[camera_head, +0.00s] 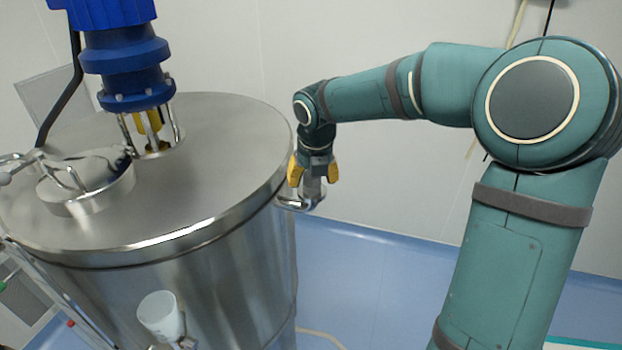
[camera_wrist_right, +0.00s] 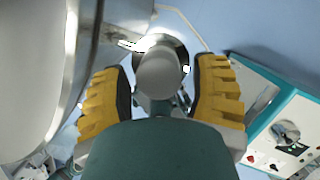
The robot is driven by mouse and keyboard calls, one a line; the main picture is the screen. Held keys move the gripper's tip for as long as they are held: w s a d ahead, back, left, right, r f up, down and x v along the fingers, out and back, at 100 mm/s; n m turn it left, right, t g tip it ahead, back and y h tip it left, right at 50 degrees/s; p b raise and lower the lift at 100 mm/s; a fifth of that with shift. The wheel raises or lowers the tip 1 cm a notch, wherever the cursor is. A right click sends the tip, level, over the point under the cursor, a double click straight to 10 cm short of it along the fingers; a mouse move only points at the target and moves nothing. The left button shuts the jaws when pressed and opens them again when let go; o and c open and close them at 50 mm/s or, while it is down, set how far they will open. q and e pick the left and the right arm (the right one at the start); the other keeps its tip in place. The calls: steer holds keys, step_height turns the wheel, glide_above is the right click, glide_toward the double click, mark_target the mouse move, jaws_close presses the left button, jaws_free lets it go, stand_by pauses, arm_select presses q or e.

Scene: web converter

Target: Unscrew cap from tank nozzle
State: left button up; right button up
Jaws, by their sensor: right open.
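A large steel tank (camera_head: 225,160) fills the left half of the head view. A bent steel nozzle (camera_head: 297,203) sticks out from its right side. A grey cylindrical cap (camera_head: 312,187) stands upright on the nozzle; it also shows in the right wrist view (camera_wrist_right: 158,75). My right gripper (camera_head: 313,173) points down over the cap, its yellow fingers open on either side of it. In the right wrist view a gap shows between the cap and the fingers. The cap's joint with the nozzle is mostly hidden. My left gripper is out of view.
A blue motor (camera_head: 124,60) and a round hatch (camera_head: 85,188) sit on the tank lid. A white cup-shaped part (camera_head: 160,315) is at the tank's front. A control panel (camera_wrist_right: 290,130) shows at right in the wrist view. Blue floor (camera_head: 365,270) lies right of the tank.

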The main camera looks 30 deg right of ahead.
steer(key=shift+m, duration=0.8)
steer(key=shift+m+h, duration=0.4)
steer(key=shift+m, duration=0.6)
steer(key=shift+a+m+g, duration=0.1)
steer(key=shift+m+g, duration=0.3)
steer(key=shift+m, duration=0.6)
jaws_close()
steer(key=shift+n+t, duration=0.3)
steer(key=shift+n, duration=1.6)
